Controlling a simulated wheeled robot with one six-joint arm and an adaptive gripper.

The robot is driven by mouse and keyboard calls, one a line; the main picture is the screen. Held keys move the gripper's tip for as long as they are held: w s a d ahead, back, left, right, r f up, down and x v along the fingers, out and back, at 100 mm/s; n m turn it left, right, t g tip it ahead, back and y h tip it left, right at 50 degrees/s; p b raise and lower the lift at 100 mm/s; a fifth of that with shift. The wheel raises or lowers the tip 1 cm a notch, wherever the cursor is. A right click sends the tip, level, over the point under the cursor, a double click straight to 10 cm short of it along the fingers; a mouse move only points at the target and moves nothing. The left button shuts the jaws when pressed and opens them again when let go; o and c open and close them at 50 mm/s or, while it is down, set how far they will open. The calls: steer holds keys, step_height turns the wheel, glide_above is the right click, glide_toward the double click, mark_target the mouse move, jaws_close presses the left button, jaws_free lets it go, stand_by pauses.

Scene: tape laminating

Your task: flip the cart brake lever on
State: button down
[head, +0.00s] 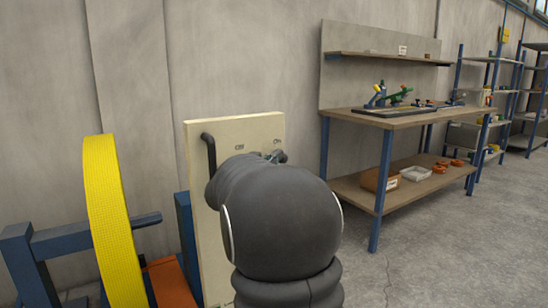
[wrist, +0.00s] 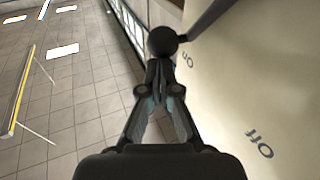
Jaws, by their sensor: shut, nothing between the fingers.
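The cream brake panel (head: 194,210) stands upright in the head view, with "Off" on the left and "On" on the right. It fills the right side of the wrist view (wrist: 240,80). The lever's dark round knob (wrist: 164,41) and its rod (wrist: 206,19) show at the top of the wrist view, with the knob beside the "On" label. My gripper (wrist: 161,68) is shut and empty, its fingertips just at the knob; I cannot tell whether they touch.
A dark bent bar (head: 211,158) is on the panel's left side. A yellow wheel-like band (head: 108,215) and a blue frame (head: 85,238) stand at left. A workbench (head: 400,118) and shelves (head: 485,90) stand at right. The floor (head: 440,255) at lower right is clear.

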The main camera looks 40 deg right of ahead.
steer(key=s+a+r, duration=0.2)
steer(key=a, duration=0.4)
steer(key=s+a+r+p, duration=0.1)
steer(key=s+a+r, duration=0.1)
steer(key=a, duration=0.4)
steer(key=shift+r, duration=0.75)
steer(key=shift+a, duration=0.1)
steer(key=shift+s, duration=0.1)
